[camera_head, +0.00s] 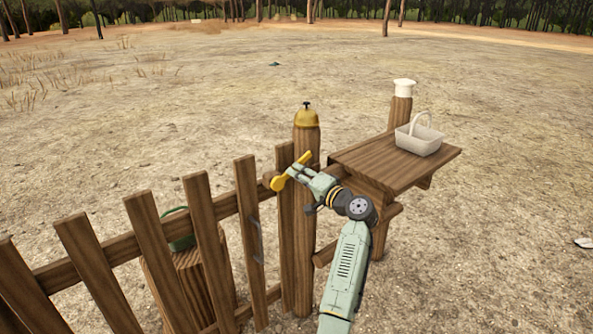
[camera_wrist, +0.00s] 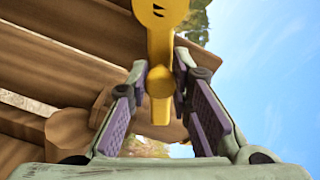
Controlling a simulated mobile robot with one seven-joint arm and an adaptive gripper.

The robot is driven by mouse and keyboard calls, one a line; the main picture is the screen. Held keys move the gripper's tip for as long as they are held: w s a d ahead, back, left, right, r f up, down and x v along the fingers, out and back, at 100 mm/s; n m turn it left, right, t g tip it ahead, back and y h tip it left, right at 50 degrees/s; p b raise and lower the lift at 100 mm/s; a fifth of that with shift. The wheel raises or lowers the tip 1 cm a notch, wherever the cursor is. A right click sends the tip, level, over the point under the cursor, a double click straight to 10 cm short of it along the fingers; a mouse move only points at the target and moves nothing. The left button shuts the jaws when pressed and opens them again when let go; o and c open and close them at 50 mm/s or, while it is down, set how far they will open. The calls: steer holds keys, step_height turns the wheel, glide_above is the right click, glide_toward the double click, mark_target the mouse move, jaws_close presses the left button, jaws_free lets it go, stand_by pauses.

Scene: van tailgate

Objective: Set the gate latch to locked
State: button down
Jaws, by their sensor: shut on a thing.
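The gate latch is a yellow lever (camera_head: 291,171) at the top of the wooden gate, beside the gate post. In the head view it slants, with its upper end to the right and its lower end to the left. My gripper (camera_head: 293,173) is at the lever. In the wrist view the yellow lever (camera_wrist: 160,45) runs between the two purple-padded fingers of my gripper (camera_wrist: 168,95), with a round yellow knob between them. The gripper is shut on the lever. The fingers hide part of the lever in the head view, and no locked or unlocked marking is readable.
A brass bell (camera_head: 306,118) sits on the gate post (camera_head: 305,220). A wooden shelf (camera_head: 365,160) right of it holds a white basket (camera_head: 418,139); a post with a white cap (camera_head: 404,88) stands behind. The picket gate (camera_head: 150,240) runs left. Open dirt lies beyond.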

steer(key=shift+w+d+f+m+p, duration=0.1)
steer(key=shift+f+m+p, duration=0.45)
steer(key=shift+m, duration=0.7)
steer(key=shift+w+d+f+m+p, duration=0.1)
steer(key=shift+f+m+p, duration=0.2)
steer(key=shift+f+m, duration=0.65)
steer(key=shift+r+m, duration=0.2)
steer(key=shift+m, duration=0.2)
steer(key=c, duration=1.4)
jaws_free()
steer(key=shift+c, duration=0.2)
steer(key=v, duration=1.2)
